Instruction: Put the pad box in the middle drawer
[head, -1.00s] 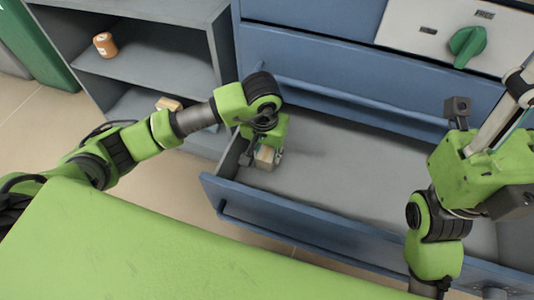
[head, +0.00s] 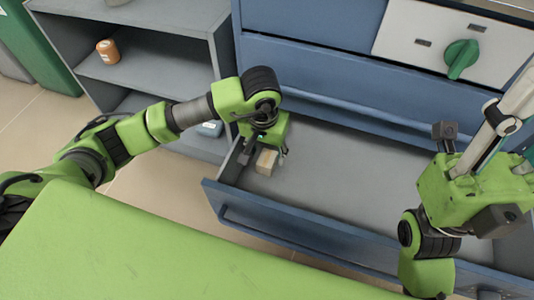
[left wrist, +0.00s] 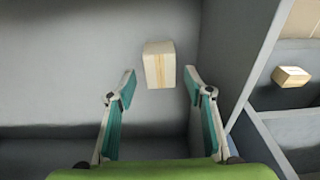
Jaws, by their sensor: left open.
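The pad box, a small pale wooden-looking block (head: 266,162), lies inside the open blue drawer (head: 340,176), near its left end. In the left wrist view the box (left wrist: 159,65) sits just beyond the fingertips, apart from both. My left gripper (head: 264,152) is over the drawer's left end, open and empty, with its fingers (left wrist: 160,82) spread on either side of the line to the box. My right gripper (head: 503,125) is raised at the right; its fingertips are not clear.
A grey shelf unit (head: 150,62) at left holds an orange jar (head: 108,51) and a blue item (head: 210,128). Another pale box (left wrist: 290,76) stands on a shelf. A green dial (head: 461,58) is above the drawer. Most of the drawer floor is bare.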

